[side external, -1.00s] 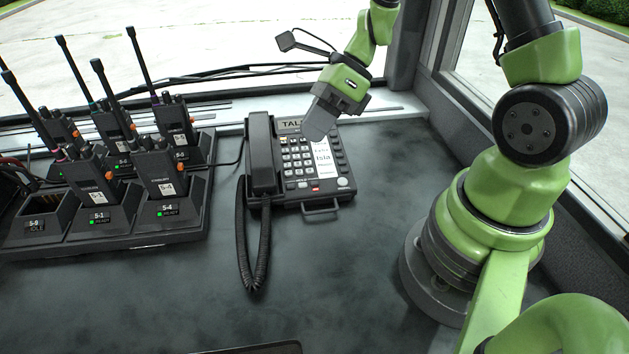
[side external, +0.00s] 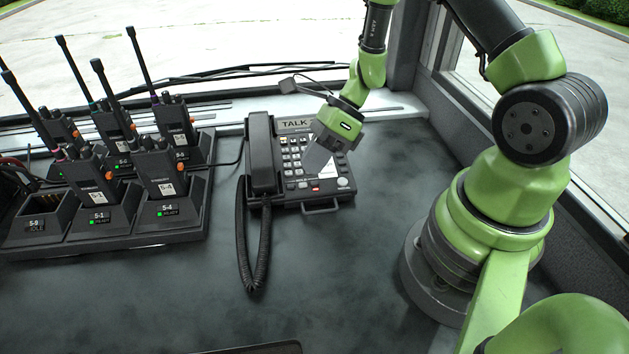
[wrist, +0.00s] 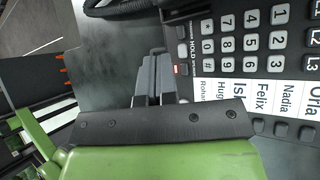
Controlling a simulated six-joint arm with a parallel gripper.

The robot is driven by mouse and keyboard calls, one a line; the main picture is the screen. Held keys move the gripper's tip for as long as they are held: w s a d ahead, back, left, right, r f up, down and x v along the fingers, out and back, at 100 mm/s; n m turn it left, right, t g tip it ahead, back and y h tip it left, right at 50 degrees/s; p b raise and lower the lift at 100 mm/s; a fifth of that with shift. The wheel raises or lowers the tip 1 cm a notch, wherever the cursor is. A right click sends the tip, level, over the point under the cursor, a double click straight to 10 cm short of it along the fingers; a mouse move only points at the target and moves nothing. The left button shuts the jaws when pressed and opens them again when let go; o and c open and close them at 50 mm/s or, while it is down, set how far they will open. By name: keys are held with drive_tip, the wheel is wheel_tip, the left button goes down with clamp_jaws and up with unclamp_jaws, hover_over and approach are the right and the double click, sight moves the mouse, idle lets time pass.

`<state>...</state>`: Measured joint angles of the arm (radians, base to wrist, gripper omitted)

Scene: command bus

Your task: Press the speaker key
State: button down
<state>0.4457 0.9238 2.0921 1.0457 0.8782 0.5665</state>
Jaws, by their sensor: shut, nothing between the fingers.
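The black desk phone (side external: 325,196) stands on the dashboard with its handset in the cradle at left. Its keypad (wrist: 240,45) and a paper name strip (wrist: 255,92) show in the wrist view. A round pale key (side external: 343,182) sits at the front right corner. My gripper (side external: 315,171) is shut and empty, tilted over the phone's lower keys. Its fingers (wrist: 156,76) hide part of the phone; contact cannot be told.
A rack (side external: 130,235) of several handheld radios stands to the left of the phone. The coiled handset cord (side external: 243,250) hangs over the dashboard in front.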

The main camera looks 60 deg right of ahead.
sight(314, 188)
drive_tip(key=shift+f, duration=0.7)
drive_tip(key=shift+d+f, duration=0.1)
idle(1.5)
drive_tip(key=shift+w+f, duration=0.1)
drive_tip(key=shift+f, duration=0.2)
drive_tip(key=shift+f, duration=0.3)
idle(0.5)
drive_tip(key=shift+r, duration=0.75)
drive_tip(key=shift+r, duration=0.15)
drive_tip(key=shift+s+a+r, duration=0.15)
drive_tip(key=shift+r, duration=1.05)
drive_tip(key=shift+s+a+r, duration=0.15)
drive_tip(key=shift+r, duration=1)
